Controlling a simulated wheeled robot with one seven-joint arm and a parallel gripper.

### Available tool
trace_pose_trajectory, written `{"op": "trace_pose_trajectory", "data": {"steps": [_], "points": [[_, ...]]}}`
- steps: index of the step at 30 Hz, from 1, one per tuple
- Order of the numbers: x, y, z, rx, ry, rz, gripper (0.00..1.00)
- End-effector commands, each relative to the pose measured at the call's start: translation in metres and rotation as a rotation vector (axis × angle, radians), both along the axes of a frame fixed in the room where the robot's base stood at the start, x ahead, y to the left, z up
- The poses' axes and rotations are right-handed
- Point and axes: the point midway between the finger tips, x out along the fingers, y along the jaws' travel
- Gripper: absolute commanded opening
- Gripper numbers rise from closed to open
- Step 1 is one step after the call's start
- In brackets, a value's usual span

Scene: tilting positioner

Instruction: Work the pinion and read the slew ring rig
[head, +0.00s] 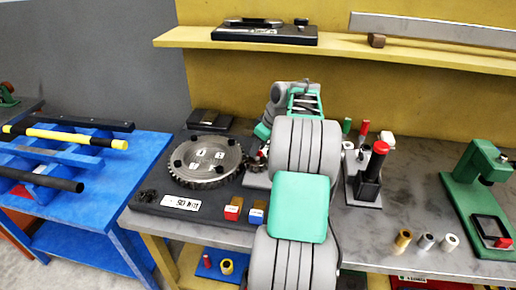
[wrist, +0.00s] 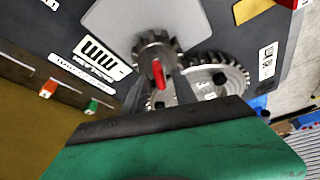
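The slew ring (head: 207,162) is a grey toothed disc with black studs and white labels, flat on a dark base plate (head: 150,207). The pinion (head: 254,163) is a small toothed gear at its right edge. In the wrist view the pinion (wrist: 150,46) appears beside the ring (wrist: 225,75), their teeth close together. A red handle (wrist: 158,76) stands up from the pinion. My gripper (wrist: 160,92) has its fingers apart, one on each side of the red handle, with visible gaps. In the head view my arm hides the fingertips and part of the pinion.
A red-topped black post (head: 371,172) and a green stand (head: 470,190) are to the right, with several small cylinders in front. A yellow shelf (head: 345,58) runs behind.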

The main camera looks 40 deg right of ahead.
Motion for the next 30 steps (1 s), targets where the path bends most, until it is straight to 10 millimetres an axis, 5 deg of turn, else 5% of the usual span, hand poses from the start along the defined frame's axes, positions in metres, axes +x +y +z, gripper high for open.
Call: {"op": "trace_pose_trajectory", "data": {"steps": [8,20,30], "points": [[0.0009,0.0002,-0.0028,-0.001,0.0,-0.001,0.33],[0.001,0.0004,-0.0026,-0.001,0.0,-0.001,0.0],[0.0011,0.0003,-0.0024,-0.001,0.0,-0.001,0.0]]}}
